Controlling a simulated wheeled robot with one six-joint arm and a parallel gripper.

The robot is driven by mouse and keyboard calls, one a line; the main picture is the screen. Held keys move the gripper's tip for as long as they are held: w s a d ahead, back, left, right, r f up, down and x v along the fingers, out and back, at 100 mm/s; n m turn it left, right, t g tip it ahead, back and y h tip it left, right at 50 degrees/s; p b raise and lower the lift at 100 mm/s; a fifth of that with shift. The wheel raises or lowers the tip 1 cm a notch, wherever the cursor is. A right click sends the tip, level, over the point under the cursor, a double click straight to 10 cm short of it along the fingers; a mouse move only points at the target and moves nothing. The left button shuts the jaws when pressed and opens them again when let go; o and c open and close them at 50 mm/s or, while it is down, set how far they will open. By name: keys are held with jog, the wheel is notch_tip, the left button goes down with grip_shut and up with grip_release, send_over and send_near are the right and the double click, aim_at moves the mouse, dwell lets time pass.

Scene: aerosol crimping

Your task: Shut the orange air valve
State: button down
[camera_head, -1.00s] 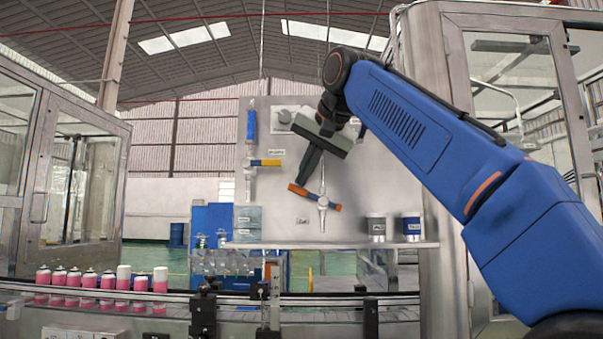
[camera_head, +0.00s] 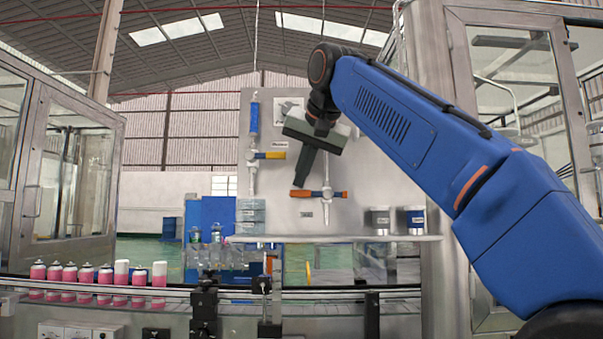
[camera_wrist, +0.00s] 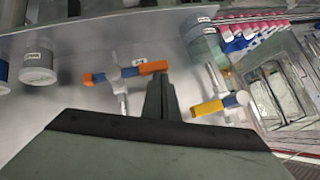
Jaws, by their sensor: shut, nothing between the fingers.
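The orange air valve (camera_head: 335,194) is on the grey panel, with its orange handle level across a white upright pipe. It also shows in the wrist view (camera_wrist: 103,77), with a blue-grey middle between its orange ends. My gripper (camera_head: 298,186) is shut and empty, pointing down, with its tip at the left end of the orange handle. In the wrist view the shut fingers (camera_wrist: 160,76) overlap or lie close to the handle's right end there; I cannot tell if they touch.
A yellow-handled valve (camera_head: 270,155) sits up and left on the panel; in the wrist view it lies right of my fingers. Two labelled cups (camera_head: 380,221) stand on the shelf (camera_head: 345,239) below. Pink cans (camera_head: 86,278) line the conveyor at left.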

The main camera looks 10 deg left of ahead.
jog(key=shift+s+a+f, duration=0.1)
jog(key=shift+a+f, duration=0.05)
jog(key=shift+f, duration=0.2)
dwell(0.4)
